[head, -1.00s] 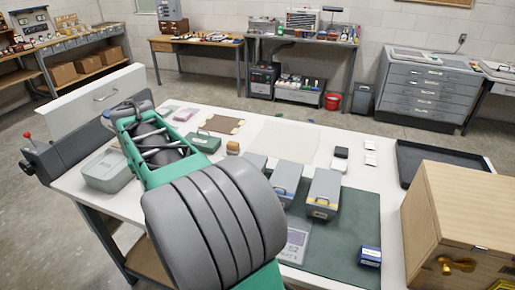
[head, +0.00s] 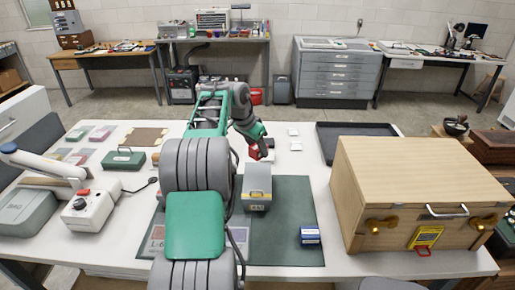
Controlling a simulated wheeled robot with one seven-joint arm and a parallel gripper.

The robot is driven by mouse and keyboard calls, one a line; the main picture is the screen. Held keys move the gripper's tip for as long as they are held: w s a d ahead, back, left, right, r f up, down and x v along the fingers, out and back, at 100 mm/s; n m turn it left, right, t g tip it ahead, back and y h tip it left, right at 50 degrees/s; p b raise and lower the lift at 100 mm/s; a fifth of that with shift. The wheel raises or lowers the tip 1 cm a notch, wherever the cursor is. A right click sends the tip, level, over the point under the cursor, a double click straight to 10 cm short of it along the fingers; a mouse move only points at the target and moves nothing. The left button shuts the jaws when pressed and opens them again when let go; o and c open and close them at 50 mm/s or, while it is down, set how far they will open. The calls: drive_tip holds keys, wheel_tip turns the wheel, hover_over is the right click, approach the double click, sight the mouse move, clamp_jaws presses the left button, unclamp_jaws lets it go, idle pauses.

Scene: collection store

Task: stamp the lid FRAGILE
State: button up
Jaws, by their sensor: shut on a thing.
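A large wooden crate (head: 385,215) stands on the right of the table. Its flat, pale lid (head: 425,168) is bare, with no mark visible. Brass fasteners and a yellow-framed tag show on the crate's front.
A grey box (head: 257,180) and a blue box (head: 310,236) stand on the green mat (head: 290,215). A black tray (head: 330,145) lies behind the crate. Small white squares (head: 295,146) lie right of my gripper. Coloured pads (head: 80,134) and a lamp-like device (head: 45,163) are at left.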

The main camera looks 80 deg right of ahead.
sight(260, 169)
drive_tip(key=shift+f+b, duration=2.75)
drive_tip(key=shift+f, duration=0.25)
drive_tip(key=shift+f+b, duration=0.4)
drive_tip(key=shift+f, duration=0.2)
wheel_tip(260, 169, up, 7)
drive_tip(key=p, duration=0.6)
